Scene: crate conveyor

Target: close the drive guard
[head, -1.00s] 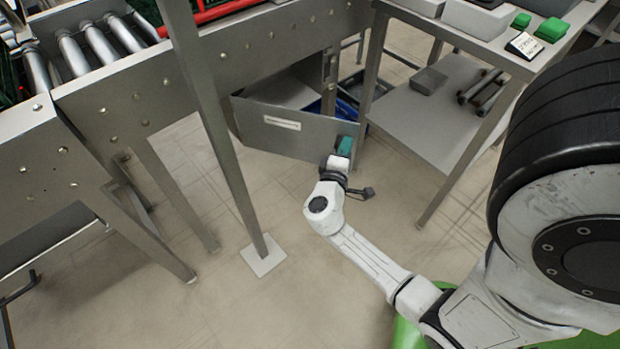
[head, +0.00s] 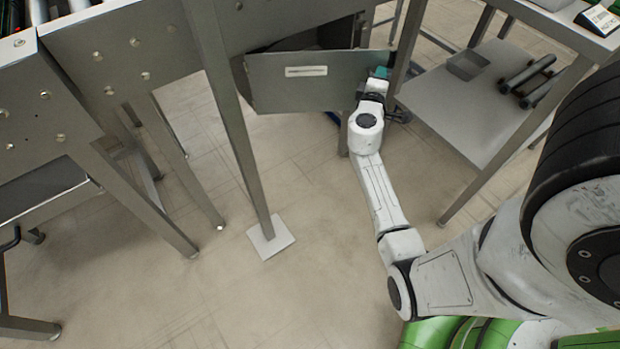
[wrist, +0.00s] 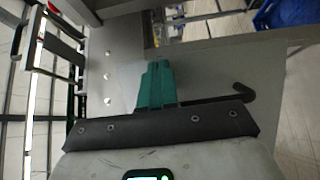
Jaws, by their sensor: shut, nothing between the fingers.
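The drive guard (head: 335,92) is a grey hinged panel with a pale strip on its face, below the conveyor frame in the head view. It stands partly open, with a dark gap above its top edge. My gripper (head: 381,73) is at the guard's right end, on its outer face. In the wrist view the teal fingers (wrist: 155,82) are together with nothing between them, pointing at a grey panel surface. They look touching or very near; I cannot tell which. The wrist and fingers partly hide the guard's right end.
A grey support post (head: 232,120) with a white foot plate (head: 271,238) stands left of my arm. A steel table (head: 455,105) with a lower shelf stands at the right, its leg close to my gripper. The tiled floor between is open.

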